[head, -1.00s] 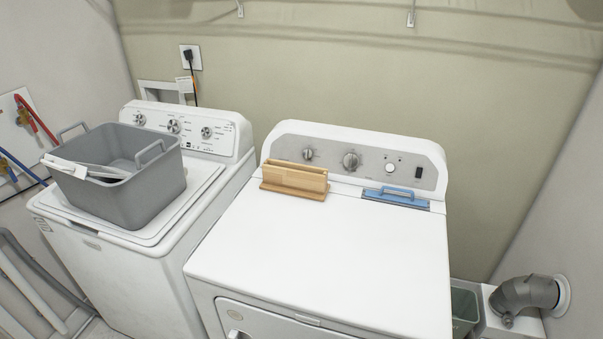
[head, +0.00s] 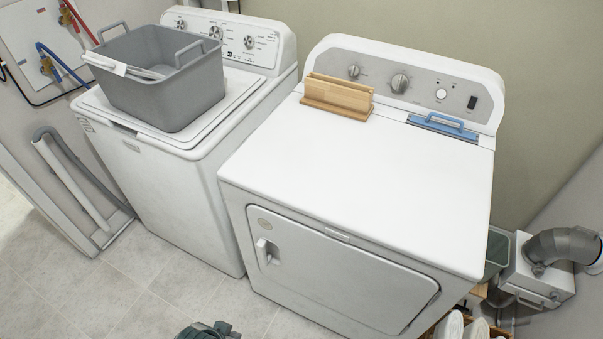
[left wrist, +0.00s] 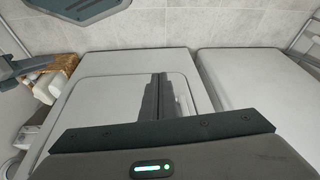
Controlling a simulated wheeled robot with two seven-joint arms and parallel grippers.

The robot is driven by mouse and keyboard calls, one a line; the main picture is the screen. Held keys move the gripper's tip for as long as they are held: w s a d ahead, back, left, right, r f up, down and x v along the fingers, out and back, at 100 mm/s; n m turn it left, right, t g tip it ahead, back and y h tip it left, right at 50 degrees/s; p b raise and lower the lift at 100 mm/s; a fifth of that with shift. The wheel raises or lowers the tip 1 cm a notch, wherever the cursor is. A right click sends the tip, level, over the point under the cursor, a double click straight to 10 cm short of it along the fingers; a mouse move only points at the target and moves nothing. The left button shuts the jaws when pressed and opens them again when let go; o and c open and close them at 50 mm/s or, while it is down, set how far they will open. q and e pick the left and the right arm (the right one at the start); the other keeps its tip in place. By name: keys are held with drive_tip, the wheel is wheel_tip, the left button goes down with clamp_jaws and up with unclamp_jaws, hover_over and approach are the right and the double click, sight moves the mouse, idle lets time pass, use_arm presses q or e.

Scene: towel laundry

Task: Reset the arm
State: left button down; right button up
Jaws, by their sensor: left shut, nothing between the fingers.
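My left gripper (left wrist: 157,78) shows in the left wrist view as dark fingers, shut together with nothing between them. It is in front of the white dryer (left wrist: 135,60), which has a door with a handle. In the head view only a dark part of my own body shows at the bottom edge, and no fingertips can be made out. Dark parts of my body also show at the top left of the left wrist view. My right gripper is not clearly seen in either view.
A grey basket (head: 170,95) sits on the washer (head: 195,215). A wooden holder (head: 337,95) and a blue-handled brush (head: 440,122) lie at the back of the dryer (head: 380,180). The dryer top is otherwise clear. Tiled floor (head: 110,290) is open at the lower left.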

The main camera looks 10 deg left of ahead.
use_arm(q)
wheel_tip(320, 180, down, 41)
drive_tip(key=s+d+t+b, duration=0.1)
drive_tip(key=d+b, duration=0.1)
drive_tip(key=b, duration=1.3)
drive_tip(key=shift+s+h, duration=0.4)
drive_tip(key=c, duration=2.5)
unclamp_jaws()
drive_tip(key=shift+d+r, duration=0.1)
